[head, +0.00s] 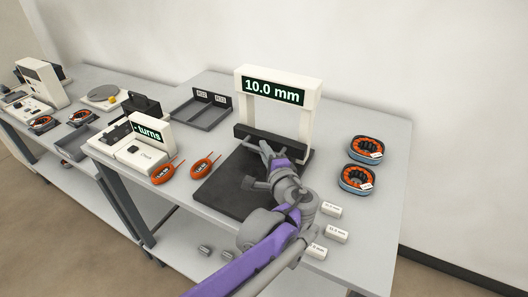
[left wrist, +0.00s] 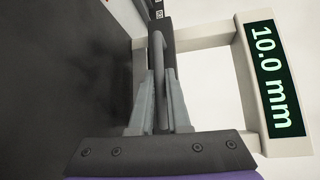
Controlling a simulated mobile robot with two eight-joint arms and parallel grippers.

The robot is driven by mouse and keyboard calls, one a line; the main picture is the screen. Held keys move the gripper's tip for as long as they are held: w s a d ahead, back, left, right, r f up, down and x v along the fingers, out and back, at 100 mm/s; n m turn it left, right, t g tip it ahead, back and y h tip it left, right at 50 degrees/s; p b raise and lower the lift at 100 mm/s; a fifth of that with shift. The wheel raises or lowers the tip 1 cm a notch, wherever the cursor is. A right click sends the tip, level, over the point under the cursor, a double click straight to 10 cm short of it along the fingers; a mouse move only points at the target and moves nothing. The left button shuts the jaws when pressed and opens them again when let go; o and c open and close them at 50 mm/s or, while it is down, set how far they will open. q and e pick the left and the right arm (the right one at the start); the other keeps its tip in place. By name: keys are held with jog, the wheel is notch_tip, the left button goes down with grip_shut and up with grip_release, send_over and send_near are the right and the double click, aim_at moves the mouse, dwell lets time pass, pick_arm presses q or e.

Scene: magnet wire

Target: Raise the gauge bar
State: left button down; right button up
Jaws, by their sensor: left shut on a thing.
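The gauge is a white frame (head: 308,106) at the back of the table, with a display (head: 273,92) reading 10.0 mm. The display also shows in the left wrist view (left wrist: 272,79). The dark gauge bar (head: 248,133) runs across the frame, low down near the black base plate (head: 224,190). My left gripper (head: 270,153) is at the front of the bar. In the left wrist view my left gripper (left wrist: 160,78) is shut on the bar's grey handle (left wrist: 158,48), between its two fingers. The gripper hides part of the bar. My right gripper is out of view.
Two orange-wound rings in blue holders (head: 366,149) lie at the right. Several white labelled blocks (head: 336,234) stand near the front right edge. Two orange coils (head: 203,166) and a turns counter (head: 152,131) are at the left. A grey divided tray (head: 201,109) is behind.

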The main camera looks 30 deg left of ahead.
aim_at(265, 136)
pick_arm(q)
notch_tip(265, 136, up, 5)
jog(key=p, duration=0.3)
jog(key=shift+r+p, duration=0.15)
jog(key=shift+p, duration=0.15)
jog(key=c, duration=0.9)
grip_release()
jog(key=shift+d, duration=0.1)
jog(key=v, duration=1)
jog(key=shift+s+d, duration=0.25)
